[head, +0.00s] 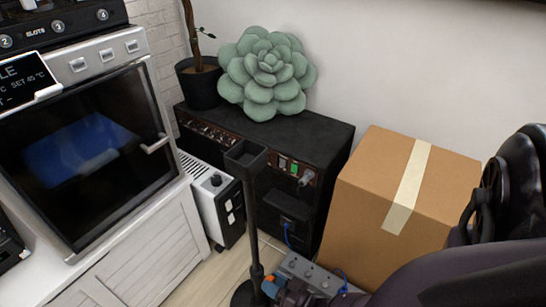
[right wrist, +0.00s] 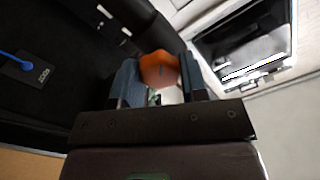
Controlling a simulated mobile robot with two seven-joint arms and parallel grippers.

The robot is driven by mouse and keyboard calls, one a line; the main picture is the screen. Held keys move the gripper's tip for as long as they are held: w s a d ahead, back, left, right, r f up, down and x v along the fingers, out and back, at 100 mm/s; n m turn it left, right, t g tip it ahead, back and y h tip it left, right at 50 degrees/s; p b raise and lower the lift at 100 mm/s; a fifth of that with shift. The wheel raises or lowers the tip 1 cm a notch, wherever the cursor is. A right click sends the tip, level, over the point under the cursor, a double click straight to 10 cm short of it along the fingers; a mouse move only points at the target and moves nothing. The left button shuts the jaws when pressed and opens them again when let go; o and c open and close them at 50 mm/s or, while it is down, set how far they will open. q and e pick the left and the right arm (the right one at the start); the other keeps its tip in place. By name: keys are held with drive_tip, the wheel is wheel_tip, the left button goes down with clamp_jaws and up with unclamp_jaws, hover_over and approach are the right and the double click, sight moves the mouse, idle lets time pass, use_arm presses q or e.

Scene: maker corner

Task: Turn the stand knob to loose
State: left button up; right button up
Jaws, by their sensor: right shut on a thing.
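The stand (head: 255,215) is a black upright pole with a small square tray on top, in the middle of the head view. Its orange knob (right wrist: 159,70) sits between the two blue-grey fingers of my right gripper (right wrist: 160,82) in the right wrist view. The right gripper (head: 275,288) is shut on the knob, low on the pole at the bottom of the head view. The knob's pointer or markings cannot be read; the fingers hide its sides. My left gripper is not in view.
A cardboard box (head: 400,190) stands right of the stand. Behind are a black cabinet (head: 325,135) with a plant pot and a green succulent cushion (head: 265,75). An oven (head: 90,150) is at the left.

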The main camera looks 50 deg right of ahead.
idle(0.5)
drive_tip(key=o, duration=0.9)
drive_tip(key=shift+o, duration=0.2)
use_arm(q)
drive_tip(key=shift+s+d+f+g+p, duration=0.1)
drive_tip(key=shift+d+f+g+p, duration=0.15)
drive_tip(key=shift+p, duration=0.35)
use_arm(e)
drive_tip(key=s, duration=1.1)
drive_tip(key=shift+d, duration=0.4)
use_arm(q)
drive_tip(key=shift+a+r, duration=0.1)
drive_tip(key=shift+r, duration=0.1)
use_arm(e)
drive_tip(key=shift+w, duration=0.1)
